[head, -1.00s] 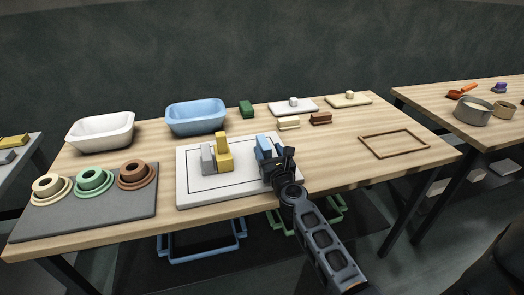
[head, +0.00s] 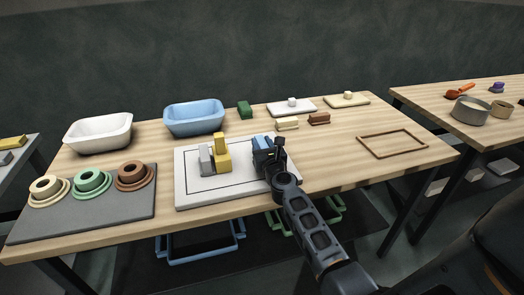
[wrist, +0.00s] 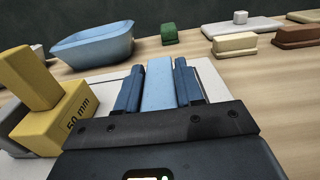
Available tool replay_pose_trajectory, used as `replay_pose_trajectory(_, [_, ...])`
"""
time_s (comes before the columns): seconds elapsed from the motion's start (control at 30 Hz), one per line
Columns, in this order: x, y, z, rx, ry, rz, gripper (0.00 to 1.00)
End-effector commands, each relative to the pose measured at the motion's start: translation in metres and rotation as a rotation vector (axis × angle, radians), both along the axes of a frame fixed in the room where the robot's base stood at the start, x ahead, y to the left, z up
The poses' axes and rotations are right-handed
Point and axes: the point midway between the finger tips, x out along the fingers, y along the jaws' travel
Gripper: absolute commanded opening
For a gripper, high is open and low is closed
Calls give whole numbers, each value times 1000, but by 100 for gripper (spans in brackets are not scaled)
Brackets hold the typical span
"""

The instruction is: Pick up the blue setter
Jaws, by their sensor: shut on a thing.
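The blue setter (head: 262,141) stands at the right side of the white board (head: 190,197) in the head view, mostly hidden behind my gripper (head: 268,150). In the wrist view the light blue setter (wrist: 160,84) lies between the two dark blue fingers of my gripper (wrist: 159,88). The fingers are shut on its two sides. Its lower part is hidden by the gripper body, so I cannot tell whether it touches the board.
A yellow block (wrist: 52,112) marked 50 mm and a grey block (head: 206,160) stand left of the setter on the board. A blue tub (head: 194,117), a green block (head: 244,110) and small tan and brown blocks lie behind. The table's right part holds a thin wooden frame (head: 392,144).

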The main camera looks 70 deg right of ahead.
Motion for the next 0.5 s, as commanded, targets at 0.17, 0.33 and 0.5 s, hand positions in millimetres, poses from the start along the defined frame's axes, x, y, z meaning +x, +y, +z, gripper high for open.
replay_pose_trajectory(0.17, [0, 0, 0, 0, 0, 0, 12])
replay_pose_trajectory(0.33, [0, 0, 1, -1, -1, 0, 0])
replay_pose_trajectory(0.5, [0, 0, 1, -1, -1, 0, 0])
